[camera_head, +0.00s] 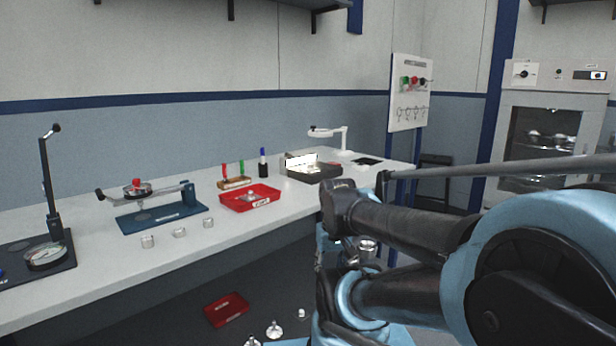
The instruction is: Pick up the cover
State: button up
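No part is clearly recognisable as the cover at this size. Small round metal pieces are candidates: several short silver cylinders, such as this one (179,232), stand in a row near the bench's front edge. A metal piece (250,196) lies in the red tray (262,205) on the bench. More metal pieces (274,330) are low in the picture, by the floor. A silver part (368,247) shows behind my arm, partly hidden. My arm fills the right foreground; I cannot make out my gripper's fingers.
The white bench (100,262) runs along the wall. It carries a blue fixture (162,218), a dial gauge stand (46,255) and a dark box (314,173). A red tray (228,309) lies below. An oven (545,130) stands at right.

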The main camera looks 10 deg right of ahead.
aim_at(310, 168)
jog(key=z, duration=1.7)
jog(key=i, duration=1.1)
jog(key=u, duration=1.7)
